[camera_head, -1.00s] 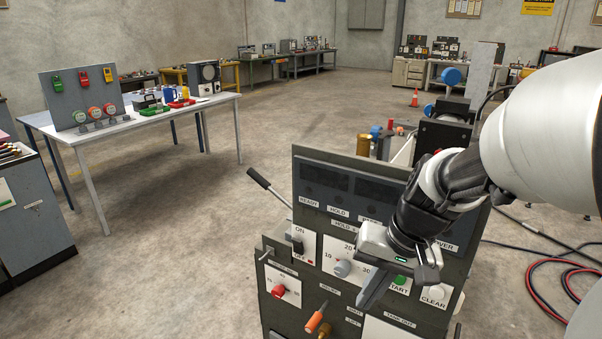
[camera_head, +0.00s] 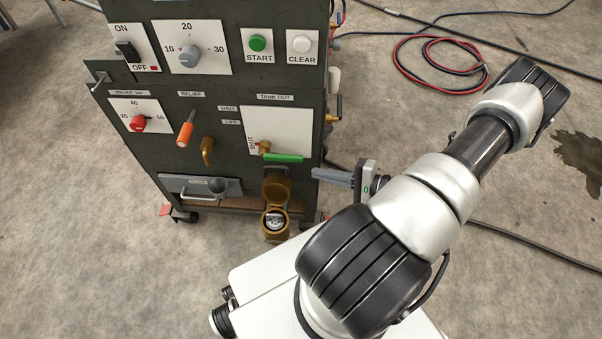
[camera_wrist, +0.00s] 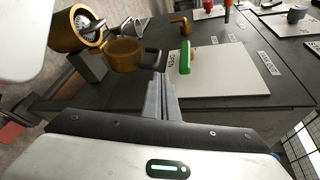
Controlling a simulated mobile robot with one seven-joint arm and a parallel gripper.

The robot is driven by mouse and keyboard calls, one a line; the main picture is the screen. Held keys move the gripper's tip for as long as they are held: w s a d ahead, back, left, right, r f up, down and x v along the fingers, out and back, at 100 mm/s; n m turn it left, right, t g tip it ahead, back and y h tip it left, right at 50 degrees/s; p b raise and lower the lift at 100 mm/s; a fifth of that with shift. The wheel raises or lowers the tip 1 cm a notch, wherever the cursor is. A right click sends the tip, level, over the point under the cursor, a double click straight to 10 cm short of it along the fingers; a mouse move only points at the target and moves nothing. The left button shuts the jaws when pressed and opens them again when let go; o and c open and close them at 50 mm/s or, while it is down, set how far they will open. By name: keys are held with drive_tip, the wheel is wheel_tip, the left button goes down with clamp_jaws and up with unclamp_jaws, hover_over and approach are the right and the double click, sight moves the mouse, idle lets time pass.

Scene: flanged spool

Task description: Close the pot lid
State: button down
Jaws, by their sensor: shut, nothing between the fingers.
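The brass pot (camera_head: 266,236) sits low on the front of the dark machine, its round mouth facing up with a metallic part inside. Its brass lid (camera_head: 277,188) stands swung open above the mouth, near the green lever. In the wrist view, the pot (camera_wrist: 62,33) is at upper left, and the lid (camera_wrist: 122,58) with its dark loop handle (camera_wrist: 151,58) lies beside it. My gripper (camera_head: 316,174) is shut and empty, just right of the lid. In the wrist view, my gripper (camera_wrist: 158,82) points toward the handle; any contact is unclear.
The green tank-out lever (camera_head: 283,158) is just above the lid, close to my fingers. An orange-handled relief lever (camera_head: 186,130), a brass spout (camera_head: 207,150) and a grey drawer (camera_head: 200,187) lie left. Red and black hoses (camera_head: 435,65) lie on the floor to the right.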

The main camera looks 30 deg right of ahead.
drive_tip(key=shift+m+t+h, duration=0.6)
drive_tip(key=shift+m+t, duration=0.1)
drive_tip(key=shift+t, duration=0.2)
drive_tip(key=w+a+f, duration=0.1)
drive_tip(key=w, duration=0.1)
drive_tip(key=w+a+f+b, duration=0.1)
drive_tip(key=w+f, duration=0.1)
drive_tip(key=w, duration=0.1)
drive_tip(key=w+a+f+b, duration=0.1)
drive_tip(key=w+f, duration=0.1)
drive_tip(key=w, duration=0.1)
drive_tip(key=shift+a+f, duration=0.1)
drive_tip(key=shift+a, duration=0.2)
